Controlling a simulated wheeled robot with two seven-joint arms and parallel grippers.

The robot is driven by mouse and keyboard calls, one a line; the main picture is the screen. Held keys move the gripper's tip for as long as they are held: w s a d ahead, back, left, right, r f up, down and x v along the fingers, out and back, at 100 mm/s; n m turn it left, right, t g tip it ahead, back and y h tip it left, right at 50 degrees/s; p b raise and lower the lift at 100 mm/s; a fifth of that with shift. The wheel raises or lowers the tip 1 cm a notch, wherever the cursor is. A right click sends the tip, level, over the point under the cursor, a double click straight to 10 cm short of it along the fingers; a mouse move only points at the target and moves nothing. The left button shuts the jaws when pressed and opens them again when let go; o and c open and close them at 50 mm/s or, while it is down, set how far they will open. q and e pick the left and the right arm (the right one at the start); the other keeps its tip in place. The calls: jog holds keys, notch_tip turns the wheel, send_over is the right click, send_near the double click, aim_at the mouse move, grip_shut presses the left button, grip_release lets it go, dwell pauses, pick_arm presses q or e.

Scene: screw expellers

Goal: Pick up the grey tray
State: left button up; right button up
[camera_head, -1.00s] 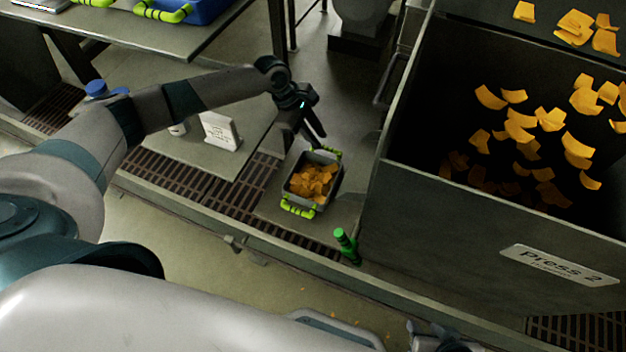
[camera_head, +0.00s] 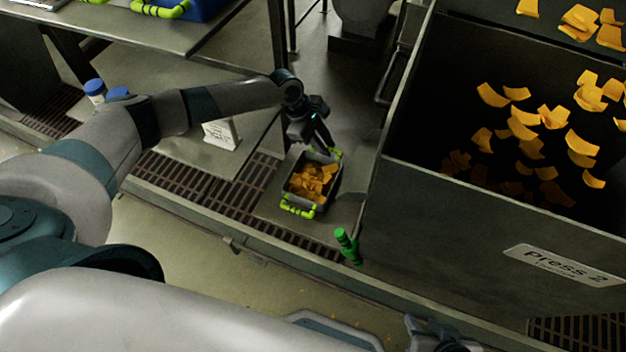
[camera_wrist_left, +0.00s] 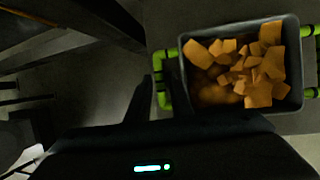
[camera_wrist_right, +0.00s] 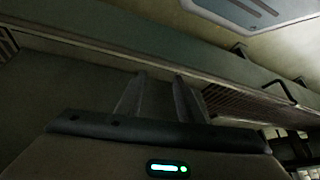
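The grey tray (camera_head: 291,183), full of orange flakes, rests on the floor plate left of the press, with a yellow-green handle at its near end and another at its far end. It also shows at the right of the left wrist view (camera_wrist_left: 294,40). My left gripper (camera_head: 322,144) is at the far handle (camera_head: 336,153). In the left wrist view its fingers (camera_wrist_left: 160,72) are apart, with the handle (camera_wrist_left: 162,88) showing between them. Whether they touch it I cannot tell. My right gripper (camera_wrist_right: 158,78) is open and empty, low in front of a metal ledge, away from the tray.
The large bin marked Press 2 (camera_head: 450,215) stands close on the tray's right. A green lever (camera_head: 347,245) sticks up near its corner. A shelf (camera_head: 190,150) with a white sign (camera_head: 221,133) lies to the left. A floor grate (camera_head: 215,200) runs alongside.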

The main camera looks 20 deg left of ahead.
pick_arm(q)
grip_shut()
jog(key=shift+r, duration=0.15)
